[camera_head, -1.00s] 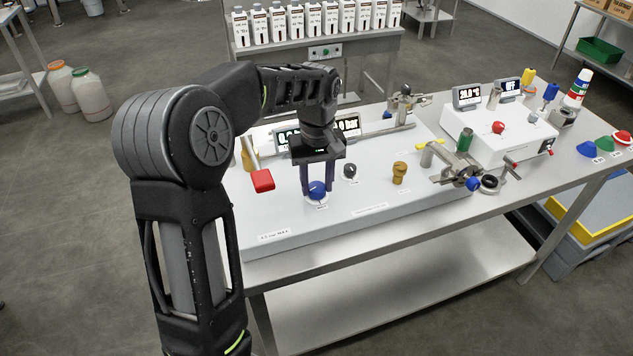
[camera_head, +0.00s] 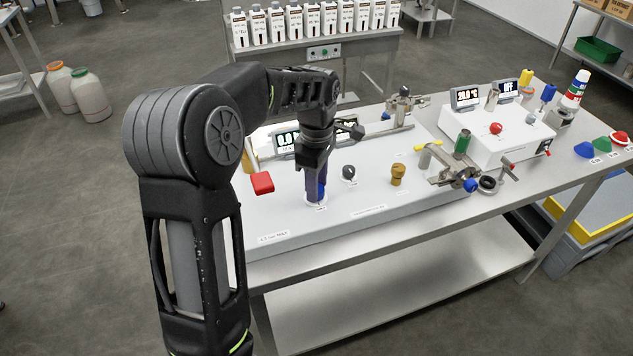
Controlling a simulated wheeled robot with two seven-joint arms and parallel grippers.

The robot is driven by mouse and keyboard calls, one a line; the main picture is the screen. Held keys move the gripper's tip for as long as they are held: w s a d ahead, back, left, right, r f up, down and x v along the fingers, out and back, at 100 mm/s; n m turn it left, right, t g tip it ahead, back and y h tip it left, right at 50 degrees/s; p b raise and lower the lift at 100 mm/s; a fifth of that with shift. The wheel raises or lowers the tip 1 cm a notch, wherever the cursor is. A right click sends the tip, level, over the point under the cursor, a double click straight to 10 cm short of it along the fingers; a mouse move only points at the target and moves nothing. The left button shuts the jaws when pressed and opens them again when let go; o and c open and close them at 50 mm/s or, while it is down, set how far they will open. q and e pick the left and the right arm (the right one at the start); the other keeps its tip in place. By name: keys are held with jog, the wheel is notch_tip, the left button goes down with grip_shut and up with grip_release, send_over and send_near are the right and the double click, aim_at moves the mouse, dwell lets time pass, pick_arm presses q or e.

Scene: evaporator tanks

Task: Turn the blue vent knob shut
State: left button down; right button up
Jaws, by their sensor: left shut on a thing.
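The blue vent knob (camera_head: 321,190) sits on the front part of the pale panel (camera_head: 370,226), with a small label in front of it. My left gripper (camera_head: 316,188) reaches down on it from above and is shut on it. The gripper is turned so that its fingers line up one behind the other in the head camera view, and they hide much of the knob. How far the knob is turned cannot be told. My right gripper is not in view.
Close right of the knob is a dark round knob (camera_head: 349,172), then a brass knob (camera_head: 397,174). A red handle (camera_head: 262,183) is on the left. Metal valves (camera_head: 452,170) and a white box (camera_head: 497,130) with displays stand further right.

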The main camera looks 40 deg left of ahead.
pick_arm(q)
jog(key=shift+n, duration=1.5)
jog(key=c, duration=0.9)
grip_release()
notch_tip(320, 180, up, 8)
jog(key=shift+f, duration=0.1)
